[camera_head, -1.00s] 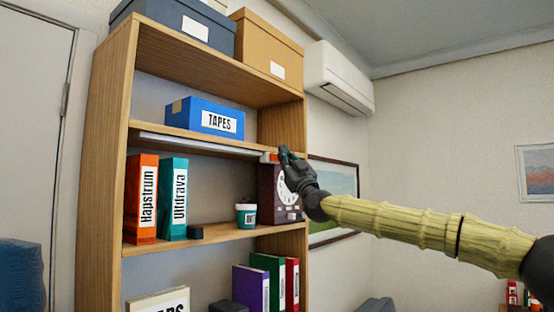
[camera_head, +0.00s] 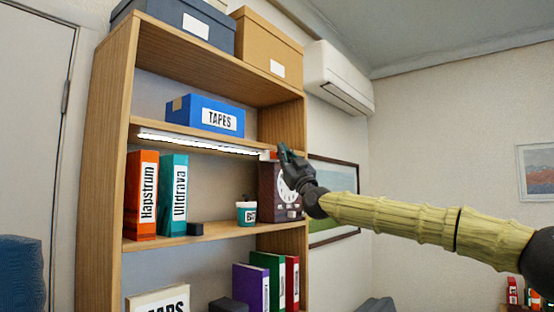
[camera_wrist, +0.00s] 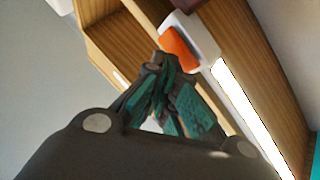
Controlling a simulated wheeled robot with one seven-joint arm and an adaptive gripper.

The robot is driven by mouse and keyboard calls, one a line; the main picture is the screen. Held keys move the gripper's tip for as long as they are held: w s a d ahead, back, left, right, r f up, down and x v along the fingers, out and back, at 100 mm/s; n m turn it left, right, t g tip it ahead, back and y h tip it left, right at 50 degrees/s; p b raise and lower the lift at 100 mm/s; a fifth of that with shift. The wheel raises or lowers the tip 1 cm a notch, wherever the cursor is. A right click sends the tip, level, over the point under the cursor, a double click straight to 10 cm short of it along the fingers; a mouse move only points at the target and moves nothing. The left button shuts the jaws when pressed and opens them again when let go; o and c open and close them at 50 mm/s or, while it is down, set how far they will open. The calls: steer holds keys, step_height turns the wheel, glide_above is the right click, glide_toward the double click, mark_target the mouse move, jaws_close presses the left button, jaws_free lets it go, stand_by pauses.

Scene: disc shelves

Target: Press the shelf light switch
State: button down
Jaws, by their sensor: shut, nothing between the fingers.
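The shelf light (camera_head: 200,143) is a long strip under the shelf board that holds the blue box; it glows bright white. It also shows lit in the wrist view (camera_wrist: 248,112). The light switch (camera_wrist: 180,48) is an orange rocker in a white housing at the strip's end. In the head view the switch (camera_head: 268,155) shows small and red-orange, partly hidden by my gripper. My gripper (camera_head: 284,150) is shut and empty, with its fingertips right beside the switch. In the wrist view my gripper's teal-padded fingertips (camera_wrist: 163,62) lie close below the orange rocker; I cannot tell whether they touch it.
A framed picture (camera_head: 335,178) hangs on the wall behind my arm.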

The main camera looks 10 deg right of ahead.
stand_by(0.3)
steer(key=s+d+b, duration=0.3)
steer(key=s+b, duration=0.1)
steer(key=shift+s+d, duration=0.4)
